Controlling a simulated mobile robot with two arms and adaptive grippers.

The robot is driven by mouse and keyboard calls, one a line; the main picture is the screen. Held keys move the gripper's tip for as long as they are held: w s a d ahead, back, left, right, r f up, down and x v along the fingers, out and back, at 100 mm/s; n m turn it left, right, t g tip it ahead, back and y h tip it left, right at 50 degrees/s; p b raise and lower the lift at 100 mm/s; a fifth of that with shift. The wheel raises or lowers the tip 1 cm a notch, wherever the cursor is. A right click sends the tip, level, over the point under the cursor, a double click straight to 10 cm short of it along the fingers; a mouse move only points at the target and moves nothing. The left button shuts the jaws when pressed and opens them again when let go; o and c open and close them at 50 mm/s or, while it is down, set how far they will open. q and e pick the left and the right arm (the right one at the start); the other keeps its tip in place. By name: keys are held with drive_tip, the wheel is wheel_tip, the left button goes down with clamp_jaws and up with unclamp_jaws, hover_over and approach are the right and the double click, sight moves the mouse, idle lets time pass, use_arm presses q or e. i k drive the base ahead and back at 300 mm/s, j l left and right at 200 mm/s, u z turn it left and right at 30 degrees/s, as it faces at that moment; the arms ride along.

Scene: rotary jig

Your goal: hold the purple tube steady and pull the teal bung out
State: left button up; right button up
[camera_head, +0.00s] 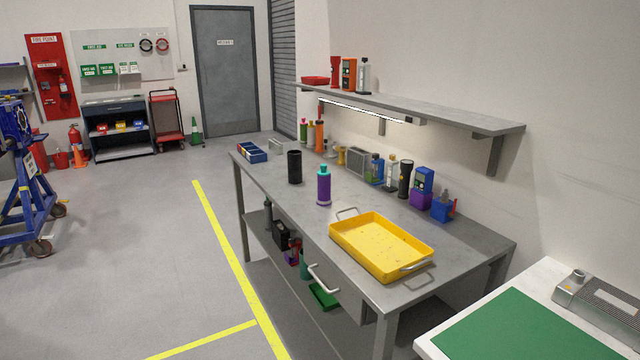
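The purple tube (324,189) stands upright on the grey workbench (292,214), left of the yellow tray. The teal bung (323,169) sits in the top of the tube. Nothing touches the tube or the bung. Neither of my grippers shows in the head view.
A black cylinder (294,167) stands left of the tube. The yellow tray (345,241) lies to its right. Several bottles and tools line the back of the bench, under a wall shelf (440,112). A white table with a green mat (520,332) is at lower right.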

sight(323, 172)
drive_tip(key=i+j+z, duration=0.2)
drive_tip(key=z, duration=0.3)
drive_tip(key=i+j+z, duration=0.25)
drive_tip(key=z, duration=0.2)
drive_tip(key=j, duration=0.1)
